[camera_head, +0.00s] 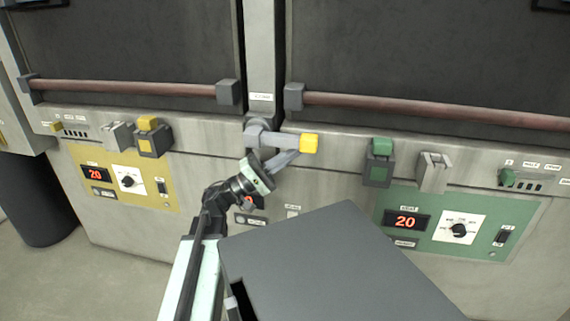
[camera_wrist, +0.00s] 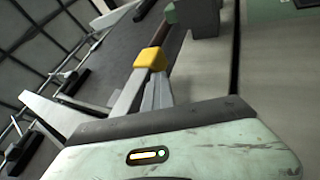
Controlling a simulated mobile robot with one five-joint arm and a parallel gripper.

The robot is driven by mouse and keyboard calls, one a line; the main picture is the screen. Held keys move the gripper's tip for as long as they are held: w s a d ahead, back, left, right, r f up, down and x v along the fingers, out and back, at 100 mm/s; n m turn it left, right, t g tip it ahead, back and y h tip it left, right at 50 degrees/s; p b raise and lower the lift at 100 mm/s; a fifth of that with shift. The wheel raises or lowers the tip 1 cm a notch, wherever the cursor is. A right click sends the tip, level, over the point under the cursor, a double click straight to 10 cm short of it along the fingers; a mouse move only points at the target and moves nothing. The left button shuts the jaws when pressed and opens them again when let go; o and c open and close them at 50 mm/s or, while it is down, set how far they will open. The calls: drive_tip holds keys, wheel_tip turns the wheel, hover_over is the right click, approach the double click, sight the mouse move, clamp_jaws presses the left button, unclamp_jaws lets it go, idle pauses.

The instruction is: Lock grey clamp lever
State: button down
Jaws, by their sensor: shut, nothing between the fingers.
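The grey clamp lever (camera_head: 275,139) sits on the post between the two oven doors, just below door-handle height. It points right, nearly level, with a yellow block (camera_head: 309,143) at its tip. My gripper (camera_head: 295,154) is shut and empty, its fingers just below the lever near the yellow tip. Contact is hard to tell. In the wrist view the lever's grey bar (camera_wrist: 132,92) and its yellow tip (camera_wrist: 151,59) lie beside my shut fingers (camera_wrist: 158,88).
Two reddish door handles (camera_head: 130,87) run left and right above. A yellow control panel (camera_head: 124,179) is at left and a green one (camera_head: 445,222) at right, both displays reading 20. A dark grey flat-topped box (camera_head: 335,265) fills the front middle. Floor shows at lower left.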

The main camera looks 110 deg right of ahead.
drive_tip(key=shift+s+r, duration=0.1)
drive_tip(key=shift+r, duration=0.05)
idle(0.3)
drive_tip(key=w+d+f+b, duration=0.1)
drive_tip(key=w+f+b, duration=0.7)
drive_tip(key=f+b, duration=0.1)
drive_tip(key=shift+w+d, duration=0.35)
